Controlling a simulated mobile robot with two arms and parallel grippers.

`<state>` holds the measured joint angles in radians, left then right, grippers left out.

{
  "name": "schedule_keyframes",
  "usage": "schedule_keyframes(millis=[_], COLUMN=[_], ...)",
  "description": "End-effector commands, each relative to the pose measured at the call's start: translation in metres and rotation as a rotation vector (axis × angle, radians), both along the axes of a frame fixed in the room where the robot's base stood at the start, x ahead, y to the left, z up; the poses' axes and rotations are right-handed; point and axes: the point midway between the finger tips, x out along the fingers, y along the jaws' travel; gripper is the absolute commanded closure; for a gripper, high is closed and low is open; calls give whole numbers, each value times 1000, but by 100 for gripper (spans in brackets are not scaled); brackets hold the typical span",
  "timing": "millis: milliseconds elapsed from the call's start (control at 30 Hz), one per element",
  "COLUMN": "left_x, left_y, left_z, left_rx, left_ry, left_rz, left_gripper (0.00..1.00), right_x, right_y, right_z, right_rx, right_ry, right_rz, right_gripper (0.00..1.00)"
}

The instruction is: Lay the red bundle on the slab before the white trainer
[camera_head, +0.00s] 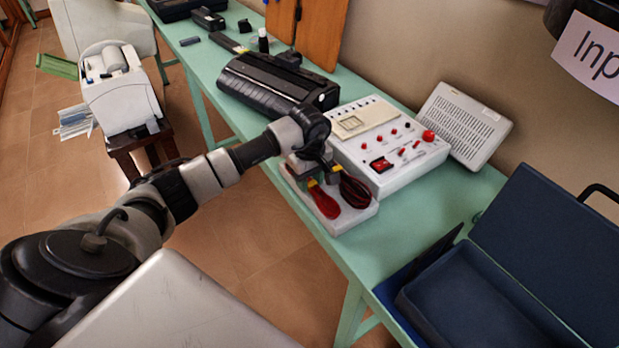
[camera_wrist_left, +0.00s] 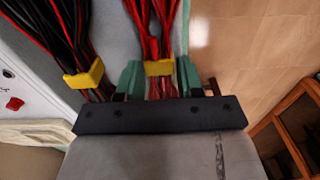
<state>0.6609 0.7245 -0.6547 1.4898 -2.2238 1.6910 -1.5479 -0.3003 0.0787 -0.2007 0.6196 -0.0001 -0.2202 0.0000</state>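The red bundle (camera_head: 324,200), red leads with a yellow tie, is on the pale slab (camera_head: 352,216) in front of the white trainer (camera_head: 388,150). My left gripper (camera_head: 312,172) is over the slab's left part. In the left wrist view its two green fingertips (camera_wrist_left: 160,78) sit close on both sides of the red bundle's yellow tie (camera_wrist_left: 160,68) and appear shut on it. A black-and-red bundle (camera_head: 354,190) with its own yellow tie lies beside it on the slab. Whether the red bundle bears fully on the slab is hard to tell. My right gripper is not in view.
A black machine (camera_head: 275,85) stands left of the trainer and a pale slotted box (camera_head: 462,122) leans behind it at right. An open dark blue case (camera_head: 480,300) fills the near right. The green table (camera_head: 400,235) is clear between slab and case.

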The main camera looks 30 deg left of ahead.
Motion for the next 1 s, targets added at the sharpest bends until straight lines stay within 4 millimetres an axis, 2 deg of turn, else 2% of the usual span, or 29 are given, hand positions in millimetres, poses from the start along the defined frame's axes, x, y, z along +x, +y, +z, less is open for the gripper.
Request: schedule_keyframes(millis=[33,100,367,500,567,900,1000], left_x=[0,0,0,1,1,1,1], left_y=[0,0,0,0,0,0,0], left_z=[1,1,1,9,18,90,106], left_rx=[0,0,-1,0,0,1,1], left_ry=[0,0,0,-2,-4,-6,-4], left_rz=[0,0,0,-1,-1,0,0], left_gripper=[56,45,45,45,45,45,45], right_x=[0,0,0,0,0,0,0], right_y=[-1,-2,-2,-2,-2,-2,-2], right_z=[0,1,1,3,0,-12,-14], right_rx=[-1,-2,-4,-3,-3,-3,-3], right_ry=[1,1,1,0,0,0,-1], right_rz=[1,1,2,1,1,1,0], right_gripper=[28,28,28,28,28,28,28])
